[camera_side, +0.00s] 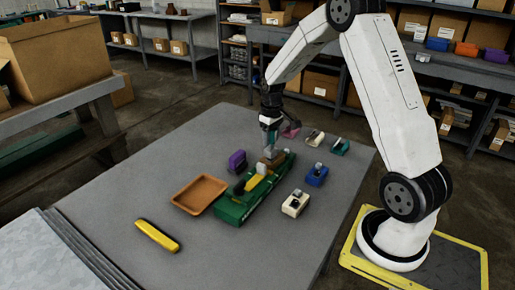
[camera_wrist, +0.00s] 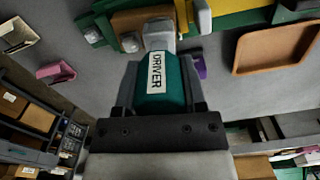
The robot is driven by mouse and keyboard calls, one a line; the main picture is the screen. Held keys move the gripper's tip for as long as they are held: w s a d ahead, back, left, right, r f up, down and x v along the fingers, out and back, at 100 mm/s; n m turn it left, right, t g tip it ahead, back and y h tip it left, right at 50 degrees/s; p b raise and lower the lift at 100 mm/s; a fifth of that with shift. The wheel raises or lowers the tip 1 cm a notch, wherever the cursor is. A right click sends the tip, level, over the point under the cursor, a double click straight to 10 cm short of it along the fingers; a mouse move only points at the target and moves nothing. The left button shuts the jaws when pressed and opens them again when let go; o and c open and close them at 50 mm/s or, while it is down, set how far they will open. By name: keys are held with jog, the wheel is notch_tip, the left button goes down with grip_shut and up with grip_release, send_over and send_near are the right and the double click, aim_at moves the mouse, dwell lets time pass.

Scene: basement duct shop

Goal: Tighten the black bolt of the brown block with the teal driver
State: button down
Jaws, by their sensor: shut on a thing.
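My gripper (camera_side: 271,121) is shut on the teal driver (camera_side: 270,139), which points down over the far end of the green fixture. The driver fills the middle of the wrist view (camera_wrist: 165,95), with a white DRIVER label. Its grey tip end (camera_wrist: 159,38) is beside the brown block (camera_wrist: 138,19). The brown block (camera_side: 272,160) sits on the green fixture (camera_side: 233,209), just below the driver. Grey rounded heads (camera_wrist: 93,35) show near the block. I cannot make out the black bolt, or whether the driver touches it.
An orange-brown tray (camera_side: 199,195) and a purple block (camera_side: 237,161) lie left of the fixture. Blue (camera_side: 317,175) and cream (camera_side: 295,204) blocks lie right of it. A pink block (camera_side: 291,130) stands behind. A yellow object (camera_side: 157,235) lies front left. Table space is free at the front.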

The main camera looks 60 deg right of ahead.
jog(key=shift+f, duration=0.7)
dwell(0.8)
jog(key=shift+m, duration=0.3)
jog(key=shift+m, duration=1.5)
jog(key=shift+m, duration=1.7)
